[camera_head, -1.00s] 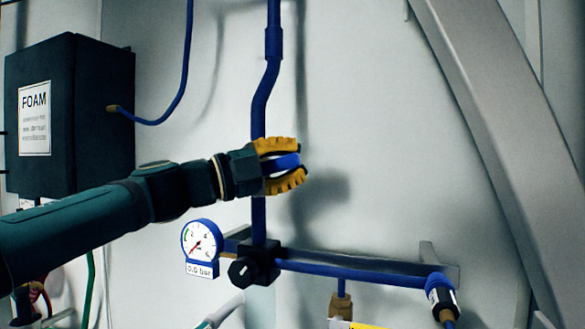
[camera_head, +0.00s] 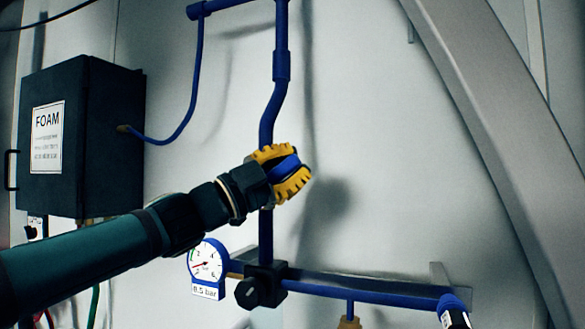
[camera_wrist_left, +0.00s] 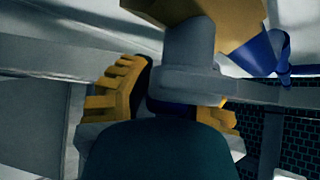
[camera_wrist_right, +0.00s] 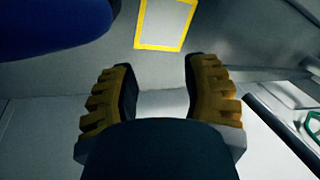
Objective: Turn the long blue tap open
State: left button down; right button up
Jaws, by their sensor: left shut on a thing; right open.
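The long blue tap's lever (camera_head: 287,168) shows between the yellow fingers of my left gripper (camera_head: 282,173), in front of the vertical blue pipe (camera_head: 266,228). My left gripper is shut on it, and the fingers hide most of it. In the left wrist view my left gripper (camera_wrist_left: 170,105) has a bit of blue between its fingers, partly hidden by the palm. The round gauge (camera_head: 207,263) beside the pipe shows a raised reading, seemingly 8.5 bar. My right gripper (camera_wrist_right: 158,98) shows only in the right wrist view, open and empty.
A dark FOAM box (camera_head: 82,125) hangs on the wall at left. A black knob (camera_head: 247,293) sits below the tap on the horizontal blue pipe (camera_head: 370,295). A grey slanted beam (camera_head: 480,130) crosses the right side. The wall between pipe and beam is bare.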

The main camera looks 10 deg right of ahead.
pick_arm(q)
jog(key=c, duration=0.8)
grip_release()
jog(key=v, duration=1.2)
